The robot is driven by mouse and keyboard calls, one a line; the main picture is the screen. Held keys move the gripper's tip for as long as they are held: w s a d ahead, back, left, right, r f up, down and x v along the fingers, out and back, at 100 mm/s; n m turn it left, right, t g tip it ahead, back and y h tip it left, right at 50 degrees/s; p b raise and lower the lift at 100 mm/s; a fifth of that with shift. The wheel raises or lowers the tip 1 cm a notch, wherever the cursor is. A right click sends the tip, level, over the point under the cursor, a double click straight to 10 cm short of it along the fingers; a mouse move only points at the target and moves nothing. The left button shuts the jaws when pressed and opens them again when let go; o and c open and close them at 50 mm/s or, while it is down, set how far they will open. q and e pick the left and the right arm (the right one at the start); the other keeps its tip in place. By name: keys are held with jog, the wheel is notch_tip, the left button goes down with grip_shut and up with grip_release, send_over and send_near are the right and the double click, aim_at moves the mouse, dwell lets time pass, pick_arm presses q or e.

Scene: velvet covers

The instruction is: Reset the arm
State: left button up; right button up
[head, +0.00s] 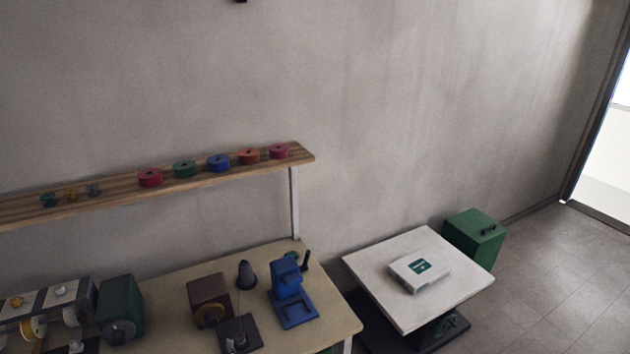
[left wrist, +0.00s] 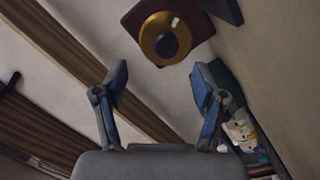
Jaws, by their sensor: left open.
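My left gripper (left wrist: 160,88) shows in the left wrist view with its two blue-padded fingers spread wide apart. Nothing is between the fingertips. Beyond them, near the top of that view, is a brown block with a brass ring and dark centre (left wrist: 165,38). The gap between the fingers and this block is hard to judge. Neither of my grippers shows in the head view.
In the head view a tan workbench (head: 180,285) holds a blue press (head: 288,290), a brown machine (head: 208,299) and a green machine (head: 120,308). A wooden shelf (head: 110,193) carries several coloured rolls. A white table (head: 365,262) bears a white box (head: 419,271); a green bin (head: 474,238) stands behind.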

pick_arm(q)
jog(key=s+d+m+h, duration=0.1)
jog(key=m+h, duration=0.1)
jog(key=s+d+m+h, duration=0.1)
jog(key=d+m, duration=0.1)
jog(key=s+d+m+h, duration=0.1)
jog(key=m+h, duration=0.1)
jog(key=m, duration=0.1)
jog(key=shift+s+d+f+g+h, duration=0.3)
jog(key=shift+s+d+g, duration=0.1)
jog(key=s+d+f+m+g+h, duration=0.1)
jog(key=s+d+m+g, duration=0.25)
jog(key=s, duration=0.65)
jog(key=s+d+f+m+g, duration=0.1)
jog(key=s+d+m+g, duration=0.2)
jog(key=s, duration=0.7)
jog(key=s+d+m+g+h, duration=0.1)
jog(key=s+m+g, duration=0.35)
jog(key=s, duration=0.65)
notch_tip(320, 180, down, 25)
jog(key=s+g, duration=0.1)
jog(key=g, duration=0.1)
jog(key=s+a+f+g, duration=0.1)
jog(key=s+a+f, duration=0.2)
jog(key=s+f, duration=1.4)
jog(key=shift+s, duration=0.6)
